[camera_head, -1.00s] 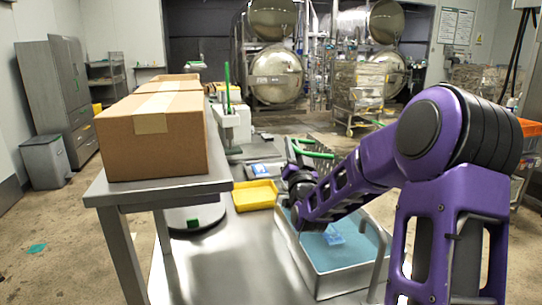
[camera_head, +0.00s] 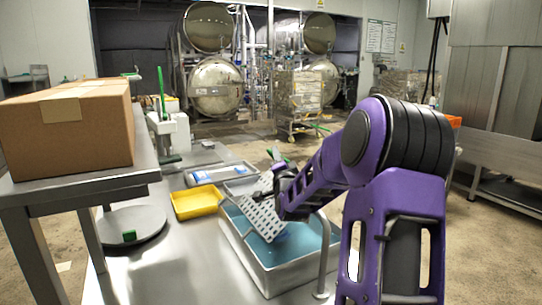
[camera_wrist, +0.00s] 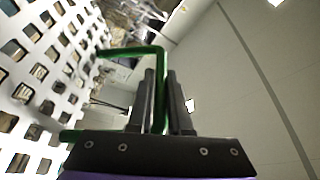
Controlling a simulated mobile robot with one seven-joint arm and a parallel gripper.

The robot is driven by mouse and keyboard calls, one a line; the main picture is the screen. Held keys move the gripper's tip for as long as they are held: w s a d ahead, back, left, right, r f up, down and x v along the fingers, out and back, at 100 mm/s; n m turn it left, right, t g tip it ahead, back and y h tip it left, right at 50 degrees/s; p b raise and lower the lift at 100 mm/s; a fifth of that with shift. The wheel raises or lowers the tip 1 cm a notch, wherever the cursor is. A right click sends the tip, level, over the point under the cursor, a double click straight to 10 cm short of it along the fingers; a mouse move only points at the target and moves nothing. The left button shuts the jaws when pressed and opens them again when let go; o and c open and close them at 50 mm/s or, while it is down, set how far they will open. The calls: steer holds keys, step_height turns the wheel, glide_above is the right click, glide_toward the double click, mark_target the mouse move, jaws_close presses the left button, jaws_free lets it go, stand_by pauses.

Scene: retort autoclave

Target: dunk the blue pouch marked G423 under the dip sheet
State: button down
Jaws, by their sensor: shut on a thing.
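My gripper (camera_wrist: 163,88) is shut on the green handle (camera_wrist: 158,60) of the perforated dip sheet (camera_wrist: 35,75). In the head view the pale sheet (camera_head: 262,216) hangs tilted over the metal basin (camera_head: 284,279) of blue liquid (camera_head: 300,248), its lower end at or close to the liquid. I cannot tell whether it touches. A brighter blue patch (camera_head: 281,237) beside the sheet's lower end looks like the pouch in the basin, mostly hidden by sheet and arm. No marking can be read. In the head view my wrist hides the fingertips.
A yellow tray (camera_head: 199,203) and a grey tray (camera_head: 207,175) lie left of and behind the basin. A curved metal rail (camera_head: 324,255) rises at the basin's right. A side table (camera_head: 95,185) with a cardboard box (camera_head: 72,132) stands at left.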

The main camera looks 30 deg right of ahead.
steer(key=shift+d, duration=0.15)
stand_by(0.3)
steer(key=c, duration=0.8)
jaws_free()
steer(key=shift+f, duration=0.15)
steer(key=shift+c, duration=0.2)
steer(key=v, duration=1.7)
steer(key=shift+s+b, duration=0.2)
steer(key=shift+b, duration=0.2)
